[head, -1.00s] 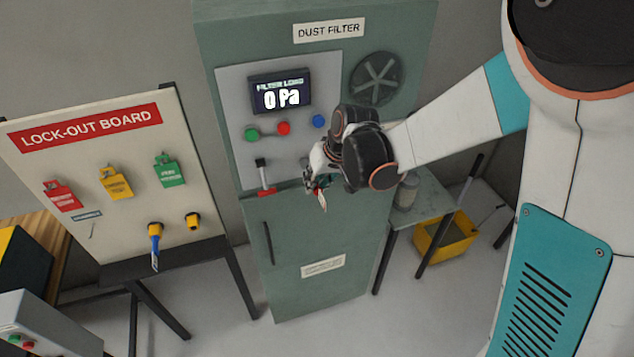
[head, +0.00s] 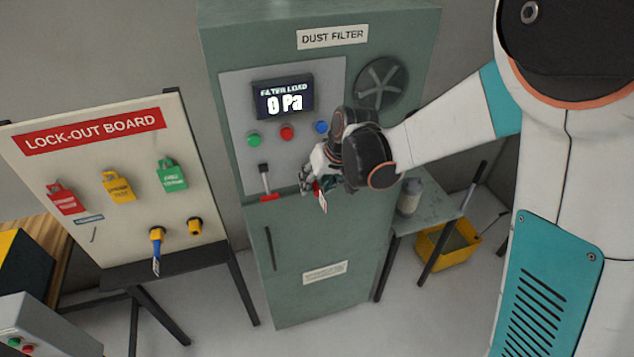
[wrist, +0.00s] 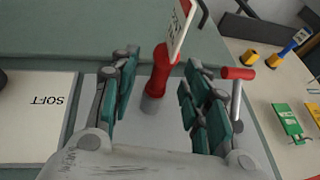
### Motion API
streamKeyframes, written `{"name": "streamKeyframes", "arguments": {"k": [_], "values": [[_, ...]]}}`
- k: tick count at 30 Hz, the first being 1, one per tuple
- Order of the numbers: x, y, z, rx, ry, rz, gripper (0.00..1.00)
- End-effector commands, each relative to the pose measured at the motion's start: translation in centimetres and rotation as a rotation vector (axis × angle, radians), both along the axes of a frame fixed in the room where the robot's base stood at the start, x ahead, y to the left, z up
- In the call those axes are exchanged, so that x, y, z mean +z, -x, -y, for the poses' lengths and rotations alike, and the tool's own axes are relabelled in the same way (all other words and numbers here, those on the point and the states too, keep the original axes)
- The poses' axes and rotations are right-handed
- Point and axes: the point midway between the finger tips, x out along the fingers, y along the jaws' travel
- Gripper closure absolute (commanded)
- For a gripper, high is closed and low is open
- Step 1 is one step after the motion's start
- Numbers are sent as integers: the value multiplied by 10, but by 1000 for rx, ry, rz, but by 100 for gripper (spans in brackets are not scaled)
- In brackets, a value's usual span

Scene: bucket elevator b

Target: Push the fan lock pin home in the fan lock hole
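The fan lock pin is a red pin (wrist: 160,75) with a white tag (wrist: 180,25). In the wrist view it stands between my gripper's fingers, with a short grey part (wrist: 150,105) at its lower end by the panel. My gripper (wrist: 160,95) is open, with a gap on each side of the pin. In the head view my gripper (head: 311,182) is at the lower right of the dust filter's panel, with the pin's tag (head: 322,202) hanging below it. The fan lock hole is not seen clearly; I cannot tell how deep the pin sits.
A lever with a red crosspiece (head: 269,198) is left of my gripper; it also shows close to the right finger in the wrist view (wrist: 238,73). The lock-out board (head: 120,205) stands left. A small table (head: 425,205) with a grey container (head: 409,197) is right.

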Motion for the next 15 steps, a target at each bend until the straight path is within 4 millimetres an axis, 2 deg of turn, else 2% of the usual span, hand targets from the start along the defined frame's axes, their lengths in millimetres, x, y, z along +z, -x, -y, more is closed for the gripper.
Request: {"name": "streamKeyframes", "arguments": {"k": [8, 15], "values": [[4, 1, 1, 0, 0, 0, 57], [31, 11, 10, -2, -1, -1, 57]]}}
